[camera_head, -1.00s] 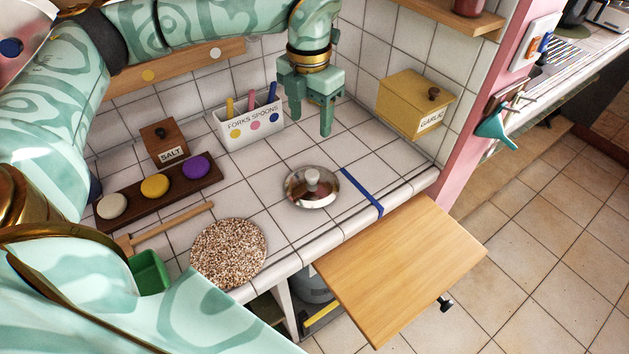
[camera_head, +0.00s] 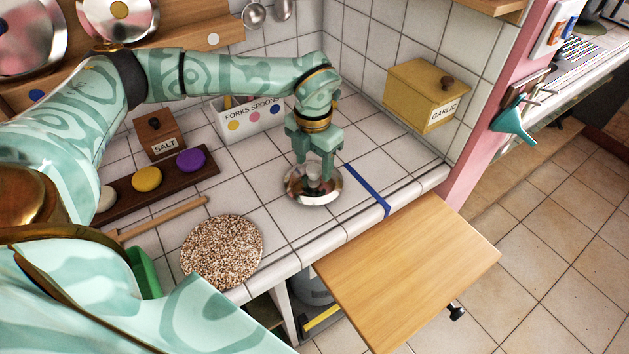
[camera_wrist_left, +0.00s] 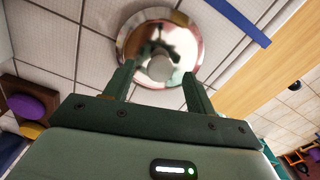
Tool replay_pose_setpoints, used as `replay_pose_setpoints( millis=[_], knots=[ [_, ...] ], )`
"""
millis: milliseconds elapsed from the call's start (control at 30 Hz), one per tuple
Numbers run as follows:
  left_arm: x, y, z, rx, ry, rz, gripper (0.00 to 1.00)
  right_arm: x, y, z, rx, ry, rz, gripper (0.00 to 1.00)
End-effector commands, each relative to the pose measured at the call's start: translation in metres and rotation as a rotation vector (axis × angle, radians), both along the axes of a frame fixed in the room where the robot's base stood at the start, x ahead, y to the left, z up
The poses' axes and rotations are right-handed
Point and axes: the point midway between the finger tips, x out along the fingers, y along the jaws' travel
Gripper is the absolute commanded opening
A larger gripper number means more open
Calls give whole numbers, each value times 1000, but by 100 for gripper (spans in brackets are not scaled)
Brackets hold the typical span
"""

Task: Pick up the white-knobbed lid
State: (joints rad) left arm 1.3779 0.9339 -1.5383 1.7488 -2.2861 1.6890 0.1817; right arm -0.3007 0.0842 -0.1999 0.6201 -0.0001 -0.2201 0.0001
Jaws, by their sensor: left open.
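The silver lid (camera_head: 301,193) with a pale knob (camera_head: 314,171) lies on the white tiled counter, beside the blue strip. My left gripper (camera_head: 315,172) points down right over it, open, with its fingers near the knob. In the left wrist view the lid (camera_wrist_left: 133,40) lies beyond the fingertips of my left gripper (camera_wrist_left: 160,75), and the knob (camera_wrist_left: 160,67) shows between the two fingers. Whether a finger touches the knob I cannot tell. My right gripper is not in view.
A blue strip (camera_head: 366,190) lies right of the lid. A round speckled mat (camera_head: 222,251) is at front left. A wooden board (camera_head: 410,270) juts out from the counter. The FORKS SPOONS holder (camera_head: 250,121) and yellow GARLIC box (camera_head: 427,96) stand behind.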

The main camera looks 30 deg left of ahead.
Motion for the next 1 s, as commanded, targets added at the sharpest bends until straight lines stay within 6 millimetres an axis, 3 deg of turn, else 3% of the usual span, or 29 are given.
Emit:
replay_pose_setpoints(
  millis=[33, 100, 333, 533, 867, 1000],
  knots=[
    [-1, 0, -14, 1, 6, 1, 56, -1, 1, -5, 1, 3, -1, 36],
    [0, 0, -22, 1, 4, 1, 56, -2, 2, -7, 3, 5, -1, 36],
    [-1, 0, -24, 1, 2, 1, 56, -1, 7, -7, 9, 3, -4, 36],
    [-1, 0, -24, 1, 3, 1, 4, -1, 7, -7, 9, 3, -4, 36],
    [-1, 0, -23, 2, 4, 1, 5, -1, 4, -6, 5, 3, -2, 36],
    [-1, 0, -13, 1, 1, 0, 5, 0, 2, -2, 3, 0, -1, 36]
  ],
)
